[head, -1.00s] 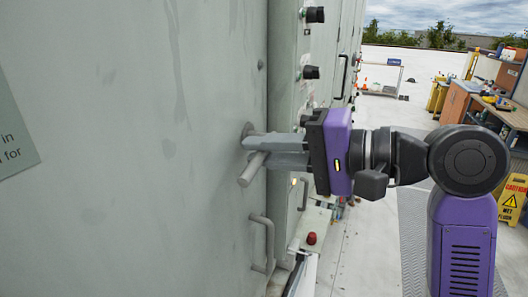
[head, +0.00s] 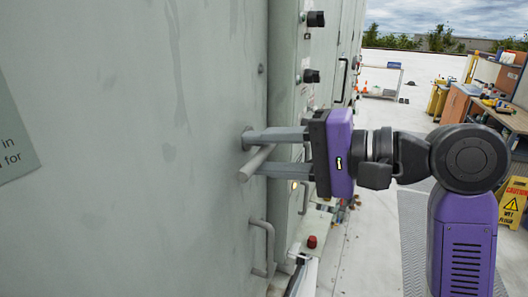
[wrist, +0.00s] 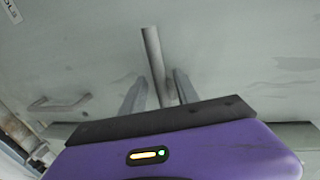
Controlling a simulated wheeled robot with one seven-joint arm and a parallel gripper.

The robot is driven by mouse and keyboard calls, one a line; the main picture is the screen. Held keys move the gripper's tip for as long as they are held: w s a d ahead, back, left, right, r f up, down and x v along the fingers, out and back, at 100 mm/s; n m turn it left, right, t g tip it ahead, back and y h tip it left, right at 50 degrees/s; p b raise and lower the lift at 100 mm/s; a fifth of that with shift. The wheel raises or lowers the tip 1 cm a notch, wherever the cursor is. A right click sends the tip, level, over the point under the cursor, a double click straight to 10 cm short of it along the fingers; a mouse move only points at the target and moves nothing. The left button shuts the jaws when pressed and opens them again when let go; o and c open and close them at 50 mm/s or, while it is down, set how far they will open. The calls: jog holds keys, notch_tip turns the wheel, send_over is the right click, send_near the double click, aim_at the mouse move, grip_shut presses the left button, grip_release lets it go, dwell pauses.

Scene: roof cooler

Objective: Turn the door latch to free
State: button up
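The door latch is a grey round bar (head: 256,164) on the large grey-green door (head: 130,150), on the left in the head view. It slants down toward the lower left. My gripper (head: 252,155) is at the latch, with one finger above the bar and one below. The fingers are spread apart, with gaps visible. In the wrist view the latch bar (wrist: 154,55) stands between my gripper's two fingers (wrist: 158,78), closer to the right one. I cannot tell whether that finger touches it. The latch's pivot is partly hidden behind the upper finger.
A U-shaped door handle (head: 265,245) sits below the latch. Black knobs (head: 311,76) and a red button (head: 312,241) are on the unit beyond the door edge. A workbench (head: 490,115) and a yellow wet-floor sign (head: 511,200) stand at the right.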

jog(key=b+v, duration=0.2)
jog(key=v, duration=0.5)
jog(key=shift+s+d, duration=0.15)
jog(key=shift+d, duration=0.15)
jog(key=shift+r, duration=0.1)
